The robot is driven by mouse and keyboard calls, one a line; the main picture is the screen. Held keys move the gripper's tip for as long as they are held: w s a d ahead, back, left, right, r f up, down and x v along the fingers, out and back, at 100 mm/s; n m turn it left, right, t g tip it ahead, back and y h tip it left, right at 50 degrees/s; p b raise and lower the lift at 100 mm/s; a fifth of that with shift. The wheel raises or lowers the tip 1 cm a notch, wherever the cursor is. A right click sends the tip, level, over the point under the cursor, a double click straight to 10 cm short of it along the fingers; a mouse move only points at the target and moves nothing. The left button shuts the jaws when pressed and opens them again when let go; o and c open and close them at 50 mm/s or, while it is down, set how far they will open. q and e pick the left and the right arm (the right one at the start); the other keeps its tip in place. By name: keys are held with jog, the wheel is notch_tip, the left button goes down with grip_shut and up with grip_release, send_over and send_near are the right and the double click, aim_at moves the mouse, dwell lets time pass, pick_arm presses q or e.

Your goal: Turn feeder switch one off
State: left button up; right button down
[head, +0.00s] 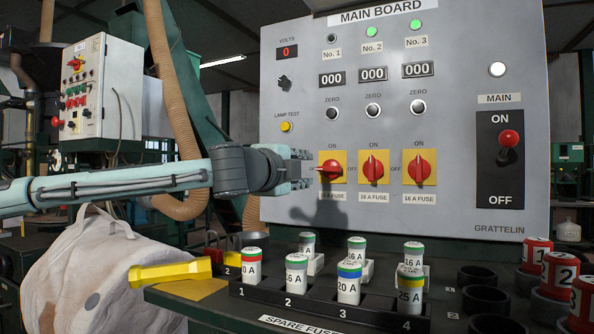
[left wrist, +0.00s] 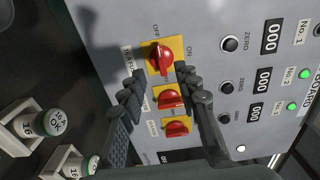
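Feeder switch one (head: 331,169) is a red knob on a yellow plate, leftmost of three on the main board. Its handle lies sideways towards OFF, and the No. 1 lamp (head: 332,38) above is dark. My left gripper (head: 305,168) comes in from the left, close beside switch one. In the left wrist view, its two fingers (left wrist: 159,77) are spread with nothing between them, and switch one (left wrist: 161,59) shows just beyond the tips. I see no clear contact. My right gripper is in neither view.
Switch two (head: 373,168) and switch three (head: 419,168) stand upright, with green lamps above. The main lever (head: 509,139) is at the right. Several fuses stand in a rack (head: 325,310) below the board. A yellow tool (head: 170,273) lies at the left.

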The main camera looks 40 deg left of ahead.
pick_arm(q)
jog(key=shift+v, duration=1.55)
